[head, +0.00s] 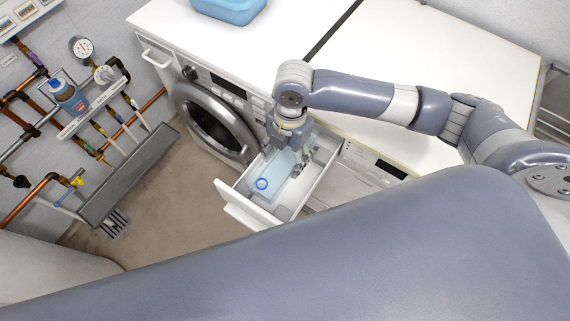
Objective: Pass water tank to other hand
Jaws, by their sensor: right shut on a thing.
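The water tank (275,172) is a pale blue, see-through, box-like container with a blue ring on its near end. It sits in the open white drawer (233,205), between the washer and the panel to its right. My right gripper (287,158) reaches down from above, with its fingers on either side of the tank and shut on it. The arm and gripper hide part of the tank's far end. I cannot tell whether the tank is lifted off the drawer floor. My left gripper is not in view.
The washer (215,118) with its round door stands left of the drawer. A white countertop (245,48) above holds a blue basin (229,8). The floor (175,205) left of the drawer is clear.

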